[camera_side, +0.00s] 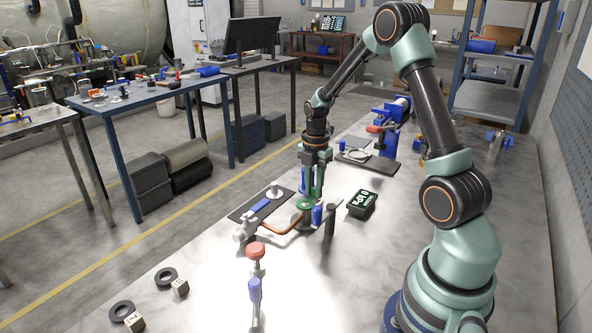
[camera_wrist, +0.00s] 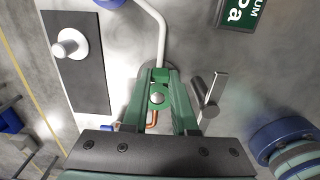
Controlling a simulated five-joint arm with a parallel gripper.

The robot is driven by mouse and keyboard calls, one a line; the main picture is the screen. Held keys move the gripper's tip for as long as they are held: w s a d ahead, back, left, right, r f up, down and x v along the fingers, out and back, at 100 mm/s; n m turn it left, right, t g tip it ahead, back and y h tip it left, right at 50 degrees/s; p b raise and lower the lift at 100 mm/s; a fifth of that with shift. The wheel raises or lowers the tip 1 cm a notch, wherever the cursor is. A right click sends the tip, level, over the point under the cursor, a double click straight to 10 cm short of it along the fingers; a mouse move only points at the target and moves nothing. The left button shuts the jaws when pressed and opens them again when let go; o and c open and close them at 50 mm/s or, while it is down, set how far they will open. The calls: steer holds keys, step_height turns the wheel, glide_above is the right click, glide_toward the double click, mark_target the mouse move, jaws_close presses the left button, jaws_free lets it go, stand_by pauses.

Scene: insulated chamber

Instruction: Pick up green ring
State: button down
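The green ring (camera_side: 306,205) sits low at the middle of the workbench, by a copper-coloured pipe, in the side view. In the wrist view it appears as a round green piece with a grey centre (camera_wrist: 159,97). My gripper (camera_side: 314,196) points down at the ring, its green fingers reaching to ring height. In the wrist view the two green fingers (camera_wrist: 160,77) are apart, one on each side of the ring. I cannot tell whether they press on it. The fingers and ring share a similar green, and the ring's far side is partly hidden.
A dark cylinder (camera_side: 330,219) and a blue handle (camera_side: 317,215) stand close to the right. A red-knobbed valve (camera_side: 256,252) stands in front. A dark plate (camera_side: 260,206) lies left.

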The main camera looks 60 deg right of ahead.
mark_target(314, 189)
steer(key=shift+r, duration=0.15)
step_height(314, 189, up, 20)
stand_by(0.7)
